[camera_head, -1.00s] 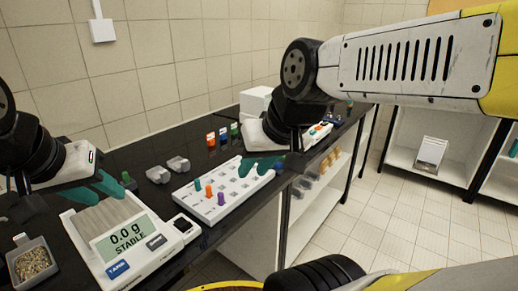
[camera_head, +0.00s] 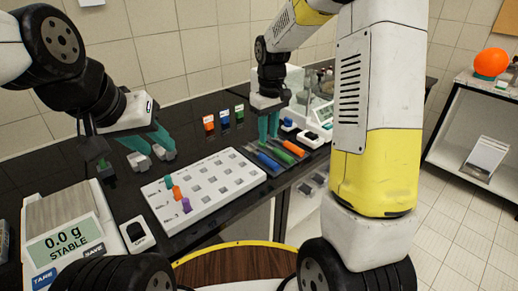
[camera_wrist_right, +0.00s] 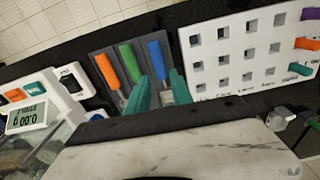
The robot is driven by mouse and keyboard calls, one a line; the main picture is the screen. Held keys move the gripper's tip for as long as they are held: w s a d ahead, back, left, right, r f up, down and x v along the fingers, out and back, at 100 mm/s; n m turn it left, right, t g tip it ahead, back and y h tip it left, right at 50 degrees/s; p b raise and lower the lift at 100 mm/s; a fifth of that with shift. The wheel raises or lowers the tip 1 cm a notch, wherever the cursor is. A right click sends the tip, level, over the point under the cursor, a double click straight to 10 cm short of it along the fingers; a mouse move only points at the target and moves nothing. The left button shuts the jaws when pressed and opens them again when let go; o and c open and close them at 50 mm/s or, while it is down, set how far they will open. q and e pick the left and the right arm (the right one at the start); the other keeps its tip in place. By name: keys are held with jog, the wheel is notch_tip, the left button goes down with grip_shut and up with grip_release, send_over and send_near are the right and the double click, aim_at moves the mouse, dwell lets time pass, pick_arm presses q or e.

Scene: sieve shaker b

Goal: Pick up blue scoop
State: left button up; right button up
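The blue scoop (camera_wrist_right: 158,58) lies in a dark grey tray (camera_wrist_right: 104,54) beside a green scoop (camera_wrist_right: 131,63) and an orange scoop (camera_wrist_right: 107,70). In the head view, the blue scoop (camera_head: 266,160) is nearest the white rack. My right gripper (camera_head: 268,126) points down over the tray. In the right wrist view its teal fingers (camera_wrist_right: 160,92) are apart, one on each side of the blue scoop's lower part; contact cannot be told. My left gripper (camera_head: 150,142) hangs at the left above the table, its teal fingers apart and nothing seen between them.
A white rack (camera_head: 243,180) with several coloured pegs stands left of the tray. A balance (camera_head: 62,215) is at the front left. Small grey blocks (camera_head: 140,161) lie behind the rack. Another device (camera_head: 312,135) is right of the tray.

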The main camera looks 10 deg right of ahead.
aim_at(264, 156)
jog(key=shift+w+a+f, duration=0.1)
jog(key=shift+w+f, duration=0.15)
jog(key=shift+f, duration=0.3)
jog(key=shift+w+a+f, duration=0.1)
jog(key=shift+w+f, duration=0.15)
jog(key=shift+f, duration=0.3)
jog(key=shift+n, duration=0.3)
jog(key=f, duration=0.5)
jog(key=w+f, duration=0.1)
jog(key=f, duration=0.1)
jog(key=shift+a+f, duration=0.25)
jog(key=shift+f, duration=0.15)
jog(key=shift+c, duration=0.5)
grip_shut()
